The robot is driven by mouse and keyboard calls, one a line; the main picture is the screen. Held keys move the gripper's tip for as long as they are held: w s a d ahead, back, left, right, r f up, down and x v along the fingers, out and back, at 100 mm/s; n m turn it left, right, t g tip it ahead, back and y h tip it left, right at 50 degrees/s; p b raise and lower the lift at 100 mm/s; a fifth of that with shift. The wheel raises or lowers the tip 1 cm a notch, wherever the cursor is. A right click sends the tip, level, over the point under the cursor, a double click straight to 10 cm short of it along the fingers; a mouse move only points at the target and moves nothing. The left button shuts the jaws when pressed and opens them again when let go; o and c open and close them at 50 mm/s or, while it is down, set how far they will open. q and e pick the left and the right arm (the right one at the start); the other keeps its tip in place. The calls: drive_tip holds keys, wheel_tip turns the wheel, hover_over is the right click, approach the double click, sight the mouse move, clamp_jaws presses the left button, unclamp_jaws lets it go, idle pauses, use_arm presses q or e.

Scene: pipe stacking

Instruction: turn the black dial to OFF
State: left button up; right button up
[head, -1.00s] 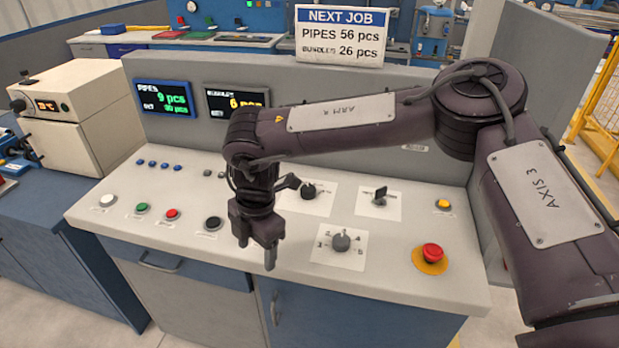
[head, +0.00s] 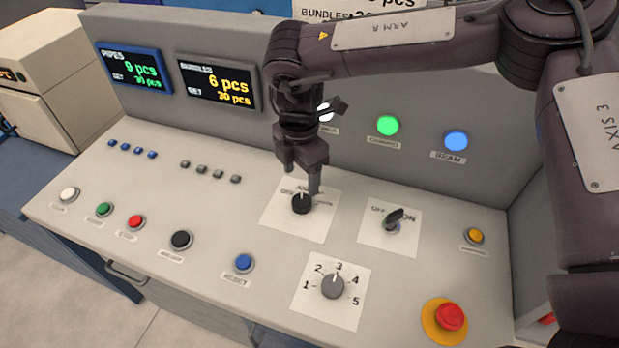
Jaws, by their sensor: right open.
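The black dial (head: 301,205) sits on a white label plate (head: 283,216) in the middle of the sloping console. Text at the plate's top and sides is partly hidden and too small to read surely. My right gripper (head: 313,186) comes down from above with its fingers at the dial's upper right edge. It is open, but whether it touches the dial I cannot tell. The gripper covers part of the dial's far side, so its pointer direction is unclear. My left gripper is out of view.
Right of the dial is a dark switch (head: 395,216) on an OFF/ON plate. In front is a grey numbered knob (head: 333,285) pointing near 3. A red emergency button (head: 450,316) is front right. Push buttons line the left. Displays (head: 217,84) and lit lamps stand behind.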

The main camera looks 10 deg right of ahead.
sight(301, 200)
drive_tip(key=shift+s+a+f, duration=0.15)
drive_tip(key=shift+s+f, duration=0.05)
drive_tip(key=shift+f, duration=0.2)
wheel_tip(301, 200, down, 6)
drive_tip(key=shift+f+p, duration=0.1)
drive_tip(key=shift+p, duration=0.8)
drive_tip(key=shift+f, duration=0.25)
drive_tip(key=c, duration=1)
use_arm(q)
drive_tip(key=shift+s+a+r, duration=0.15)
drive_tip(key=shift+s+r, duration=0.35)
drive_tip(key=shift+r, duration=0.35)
